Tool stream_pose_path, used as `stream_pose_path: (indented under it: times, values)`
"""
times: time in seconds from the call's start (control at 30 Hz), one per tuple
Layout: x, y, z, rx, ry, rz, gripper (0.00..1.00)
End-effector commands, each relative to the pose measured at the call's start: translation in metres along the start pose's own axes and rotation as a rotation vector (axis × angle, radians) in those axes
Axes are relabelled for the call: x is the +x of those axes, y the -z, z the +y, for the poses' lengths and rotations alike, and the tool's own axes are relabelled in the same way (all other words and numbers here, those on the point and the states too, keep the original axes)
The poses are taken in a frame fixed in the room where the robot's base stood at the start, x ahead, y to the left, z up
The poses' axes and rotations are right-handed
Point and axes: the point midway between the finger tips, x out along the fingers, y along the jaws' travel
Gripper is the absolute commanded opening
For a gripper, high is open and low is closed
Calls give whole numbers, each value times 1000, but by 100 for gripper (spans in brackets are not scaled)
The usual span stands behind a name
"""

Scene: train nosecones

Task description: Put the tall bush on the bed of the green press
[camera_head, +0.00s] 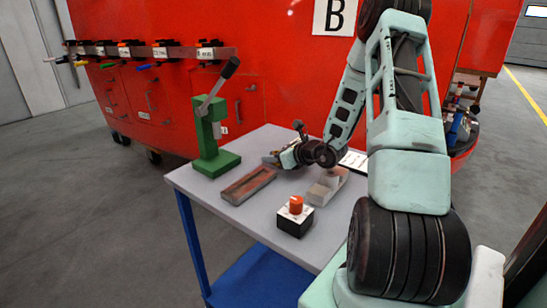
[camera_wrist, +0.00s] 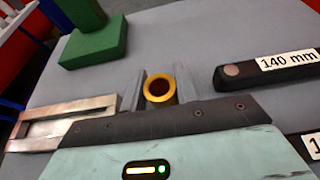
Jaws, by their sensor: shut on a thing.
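The green press (camera_head: 210,145) stands at the back left of the grey table, its lever raised. Its green base (camera_wrist: 95,45) shows at the upper left in the wrist view. My gripper (camera_wrist: 159,88) is shut on a brass-coloured ring-shaped bush (camera_wrist: 159,90), seen from its open end between the two grey fingers. Its height cannot be told from this angle. In the head view my gripper (camera_head: 272,159) is low over the table, right of the press and apart from it. I cannot make out the bush in that view.
A shallow metal tray (camera_head: 232,193) lies in front of the press; it also shows in the wrist view (camera_wrist: 25,144). A grey block (camera_head: 324,190) and a black box with an orange knob (camera_head: 294,221) stand nearer. A black bar labelled 140 mm (camera_wrist: 245,75) lies right of my gripper.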

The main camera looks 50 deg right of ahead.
Motion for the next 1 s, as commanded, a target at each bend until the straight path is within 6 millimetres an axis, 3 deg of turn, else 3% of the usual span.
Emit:
stream_pose_path:
  times: [0.37, 0.4, 0.47, 0.83, 1.0]
  values:
    - [2, 4, 0, -1, 0, -1, 6]
    - [1, 3, 0, -1, 1, 0, 38]
    - [1, 3, 0, -1, 1, 0, 52]
    - [-1, -2, 0, -1, 1, -1, 52]
    - [-28, 0, -1, -2, 5, -1, 52]
